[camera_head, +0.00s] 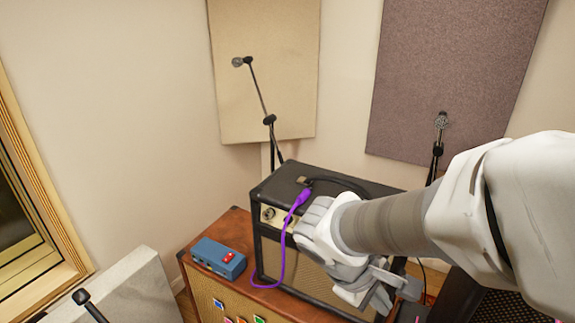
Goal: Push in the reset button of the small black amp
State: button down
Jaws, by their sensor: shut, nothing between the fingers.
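The small black amp (275,180) stands on a brown cabinet, with its control panel and grille facing forward. A round knob or socket (268,213) shows at the left end of its pale panel. I cannot make out the reset button; my arm covers the middle and right of the panel. My gripper (374,292) is shut and empty, low in front of the amp's right part. The picture does not show whether it touches the amp.
A purple cable (283,245) hangs over the amp's front. Microphone stands (260,95) rise behind. A grey panel (140,292) stands at the lower left.

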jog(key=w+a+f+n+t+h+p, duration=0.1)
jog(key=w+a+f+n+t, duration=0.2)
jog(key=w+a+n+t, duration=0.3)
jog(key=w+a+f+n+t+h+p, duration=0.1)
jog(key=w+a+f+n+t, duration=0.3)
jog(key=n, duration=1.1)
jog(key=w+a+t, duration=0.1)
jog(key=w+a, duration=0.1)
jog(key=shift+w+n+t+h, duration=0.3)
jog(key=shift+w+t+h, duration=0.1)
jog(key=p+x, duration=0.1)
jog(key=x, duration=1.3)
jog(key=shift+a+f, duration=0.1)
